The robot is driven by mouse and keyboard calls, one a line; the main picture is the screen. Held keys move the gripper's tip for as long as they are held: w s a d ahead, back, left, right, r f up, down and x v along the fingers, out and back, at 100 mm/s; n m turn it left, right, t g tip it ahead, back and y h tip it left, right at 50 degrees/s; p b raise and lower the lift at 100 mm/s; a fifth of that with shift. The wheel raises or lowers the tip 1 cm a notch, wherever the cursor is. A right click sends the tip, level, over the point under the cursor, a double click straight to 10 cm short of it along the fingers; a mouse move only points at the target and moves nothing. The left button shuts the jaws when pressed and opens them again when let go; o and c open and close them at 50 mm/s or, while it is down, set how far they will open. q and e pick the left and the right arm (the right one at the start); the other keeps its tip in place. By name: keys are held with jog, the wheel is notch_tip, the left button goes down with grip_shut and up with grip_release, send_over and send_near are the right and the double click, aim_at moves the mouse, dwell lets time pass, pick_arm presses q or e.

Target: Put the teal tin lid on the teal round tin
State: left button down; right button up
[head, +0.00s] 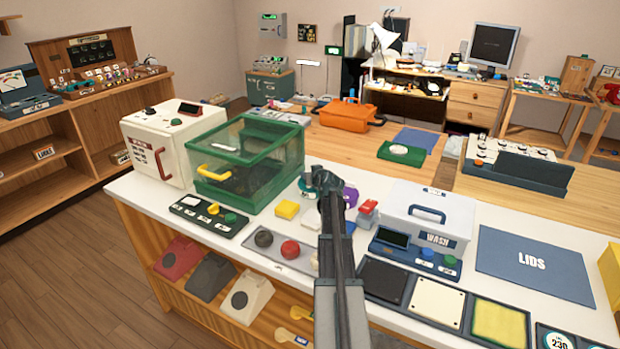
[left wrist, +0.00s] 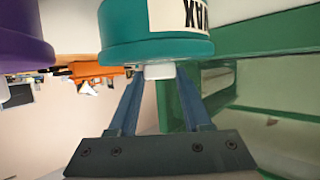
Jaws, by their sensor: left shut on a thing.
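The teal round tin (left wrist: 195,20) fills the top of the left wrist view, which is upside down, and bears a cream label with dark letters. The teal tin lid (left wrist: 122,54) lies against the tin's top end with no clear gap. I cannot tell whether it is fully seated. My left gripper (left wrist: 158,76) is shut on the lid's white knob (left wrist: 158,71). In the head view my left gripper (head: 327,182) is over the counter right of the green case, and my arm hides most of the tin and lid. My right gripper is not in view.
A purple tin (left wrist: 22,45) stands close beside the teal tin. The green clear-sided case (head: 250,165) is close on the other side. A grey WASH box (head: 428,215) stands to the right. The blue LIDS mat (head: 525,280) is bare.

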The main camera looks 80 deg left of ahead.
pick_arm(q)
jog(key=c, duration=0.8)
grip_release()
jog(key=shift+f, duration=0.15)
jog(key=o, duration=0.5)
jog(key=shift+c, duration=0.2)
jog(key=shift+r, duration=0.25)
jog(key=p+v, duration=0.4)
jog(key=v, duration=0.8)
jog(key=shift+p, duration=0.3)
jog(key=shift+s, duration=0.1)
